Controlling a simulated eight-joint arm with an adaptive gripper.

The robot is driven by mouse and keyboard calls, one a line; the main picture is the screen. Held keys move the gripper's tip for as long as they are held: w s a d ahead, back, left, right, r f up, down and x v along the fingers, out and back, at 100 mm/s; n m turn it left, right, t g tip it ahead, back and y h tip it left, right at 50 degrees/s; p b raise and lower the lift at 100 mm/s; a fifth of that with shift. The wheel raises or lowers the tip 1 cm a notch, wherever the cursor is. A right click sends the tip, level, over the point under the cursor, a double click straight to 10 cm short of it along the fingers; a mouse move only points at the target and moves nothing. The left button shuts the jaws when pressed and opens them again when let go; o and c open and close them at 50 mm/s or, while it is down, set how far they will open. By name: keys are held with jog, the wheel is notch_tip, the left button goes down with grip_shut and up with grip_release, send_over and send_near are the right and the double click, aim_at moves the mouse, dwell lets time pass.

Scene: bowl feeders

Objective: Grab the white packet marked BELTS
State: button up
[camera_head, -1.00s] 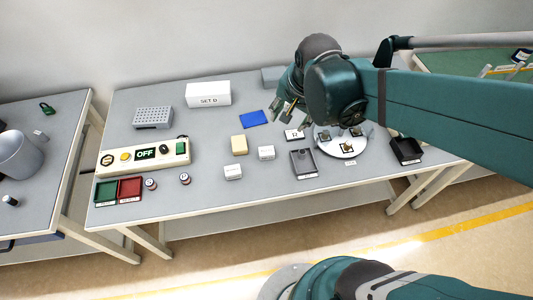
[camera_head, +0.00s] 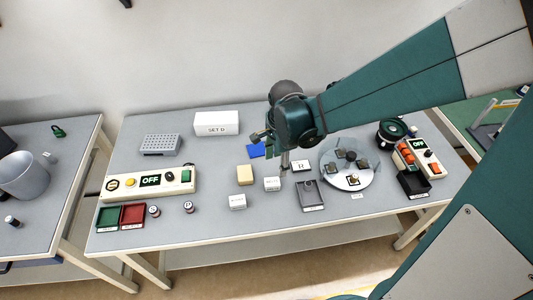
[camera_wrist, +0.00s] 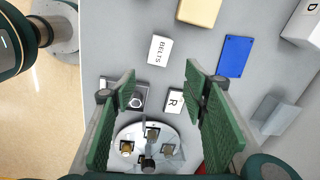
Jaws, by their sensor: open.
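The white packet marked BELTS (camera_wrist: 160,50) lies flat on the grey table in the wrist view, with its lettering along one edge. In the head view it appears to be the small white box (camera_head: 272,184) right of the yellow block; its print is too small to read there. My gripper (camera_wrist: 160,92) is open and empty, its two green fingers spread apart. In the wrist view the packet shows beyond the fingertips, clear of both. In the head view my gripper (camera_head: 276,156) hangs above the table behind the packet.
Near the packet are a yellow block (camera_wrist: 200,11), a blue plate (camera_wrist: 235,56), a white card marked R (camera_wrist: 175,104) and a grey tray (camera_head: 312,194). A round white plate (camera_head: 347,176) holds several small parts. Another white box (camera_head: 238,202) lies front left.

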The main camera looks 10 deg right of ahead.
aim_at(272, 181)
jog(key=shift+w+a+f+m+g, duration=0.25)
jog(key=shift+f+m, duration=0.2)
jog(key=shift+f, duration=0.5)
jog(key=shift+w+a+f+m+g, duration=0.1)
jog(key=shift+a+f+m, duration=0.3)
jog(key=shift+f, duration=0.55)
jog(key=shift+w+a+f+m+g, duration=0.2)
jog(key=shift+f+m, duration=0.35)
jog(key=shift+f, duration=0.4)
jog(key=shift+f+b, duration=0.3)
jog(key=shift+f, duration=0.95)
jog(key=shift+s+f+b, duration=0.1)
jog(key=shift+f+b, duration=0.45)
jog(key=shift+f, duration=2.1)
jog(key=c, duration=1)
